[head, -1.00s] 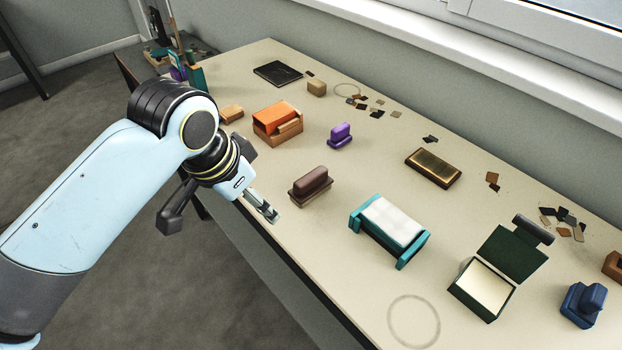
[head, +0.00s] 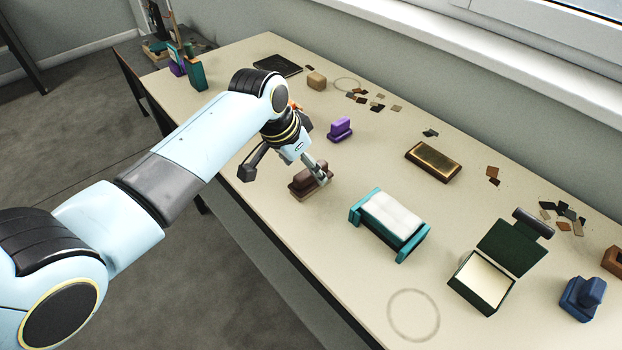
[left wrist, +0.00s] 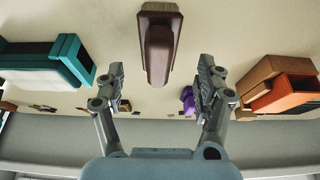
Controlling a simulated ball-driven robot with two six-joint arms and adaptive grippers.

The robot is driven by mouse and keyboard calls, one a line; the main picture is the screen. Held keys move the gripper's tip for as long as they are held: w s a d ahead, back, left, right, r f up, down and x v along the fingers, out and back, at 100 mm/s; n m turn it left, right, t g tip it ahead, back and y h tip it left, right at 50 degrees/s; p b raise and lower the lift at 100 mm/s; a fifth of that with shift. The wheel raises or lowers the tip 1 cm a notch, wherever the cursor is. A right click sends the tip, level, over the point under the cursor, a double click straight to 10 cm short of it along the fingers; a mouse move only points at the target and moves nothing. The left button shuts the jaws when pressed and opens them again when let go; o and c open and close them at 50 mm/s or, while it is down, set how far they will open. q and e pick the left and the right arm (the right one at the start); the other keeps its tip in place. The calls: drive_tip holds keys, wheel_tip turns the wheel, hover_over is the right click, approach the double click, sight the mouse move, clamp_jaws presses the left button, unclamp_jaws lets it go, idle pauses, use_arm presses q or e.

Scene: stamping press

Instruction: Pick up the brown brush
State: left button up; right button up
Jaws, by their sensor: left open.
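The brown brush (head: 300,192), a dark brown block with a rounded grip on a flat base, lies on the table near its front edge. My left gripper (head: 322,173) is at the brush, its fingers hiding part of it in the head view. In the left wrist view the brush (left wrist: 158,45) is centred ahead of my open left gripper (left wrist: 161,72), with its near end between the two fingertips and clear space on both sides. My right gripper is not in view.
A teal-ended white pad (head: 391,218) stands right of the brush. A purple stamp (head: 340,129) is behind it. The orange box (left wrist: 290,95) shows in the wrist view but is mostly hidden by my arm in the head view. A dark green box (head: 482,285) stands farther right.

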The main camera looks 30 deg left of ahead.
use_arm(q)
drive_tip(key=x, duration=0.4)
drive_tip(key=shift+s, duration=0.1)
drive_tip(key=c, duration=1.3)
drive_tip(key=shift+r, duration=0.15)
